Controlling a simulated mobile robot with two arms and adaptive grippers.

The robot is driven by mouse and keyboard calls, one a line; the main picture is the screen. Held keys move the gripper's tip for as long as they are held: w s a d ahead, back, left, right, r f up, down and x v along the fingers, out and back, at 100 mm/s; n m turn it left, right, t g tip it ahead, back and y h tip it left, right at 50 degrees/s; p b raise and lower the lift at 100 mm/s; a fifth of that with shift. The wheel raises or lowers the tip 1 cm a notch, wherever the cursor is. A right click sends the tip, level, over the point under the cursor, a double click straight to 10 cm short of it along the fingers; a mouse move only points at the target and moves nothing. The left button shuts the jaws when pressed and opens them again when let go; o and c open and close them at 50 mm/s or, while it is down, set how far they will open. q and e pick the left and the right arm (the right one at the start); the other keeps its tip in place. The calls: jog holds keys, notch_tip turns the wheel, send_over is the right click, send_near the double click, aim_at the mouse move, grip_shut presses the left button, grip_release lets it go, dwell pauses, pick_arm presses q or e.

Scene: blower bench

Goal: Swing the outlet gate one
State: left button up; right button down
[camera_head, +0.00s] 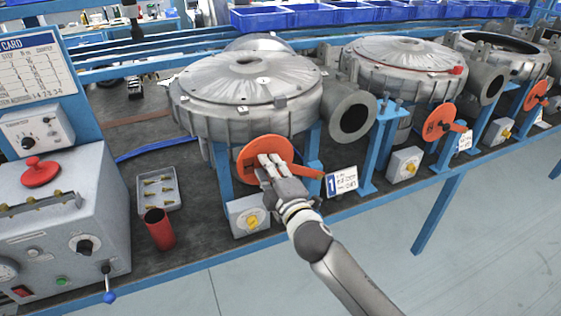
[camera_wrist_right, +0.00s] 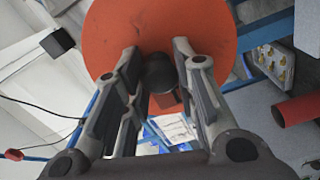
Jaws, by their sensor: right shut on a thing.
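Outlet gate one is an orange round disc (camera_head: 250,152) on the front of the leftmost grey blower housing (camera_head: 250,88). An orange lever (camera_head: 306,171) sticks out to its right, just left of the card marked 1 (camera_head: 341,181). My right gripper (camera_head: 268,163) reaches in from the lower right and covers the disc's middle. In the right wrist view the orange disc (camera_wrist_right: 158,22) fills the top. There my right gripper (camera_wrist_right: 157,64) is shut on a dark round knob (camera_wrist_right: 160,76) in front of the disc. My left gripper is not in view.
A grey control box (camera_head: 65,215), a red cylinder (camera_head: 159,229) and a small tray (camera_head: 157,188) stand on the left. A yellow-knobbed box (camera_head: 246,215) sits just below the disc. More housings with orange discs (camera_head: 438,121) stand to the right. Blue posts flank the gate.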

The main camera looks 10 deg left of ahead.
jog(key=f, duration=0.1)
jog(key=a+f+n+b, duration=0.1)
jog(key=s+f+n, duration=0.1)
jog(key=shift+a+f+b, duration=0.2)
jog(key=shift+f+b, duration=0.05)
jog(key=shift+b, duration=0.1)
jog(key=shift+f, duration=0.15)
jog(key=c, duration=1.1)
grip_release()
jog(key=shift+c, duration=0.2)
jog(key=shift+s, duration=0.1)
jog(key=v, duration=1.2)
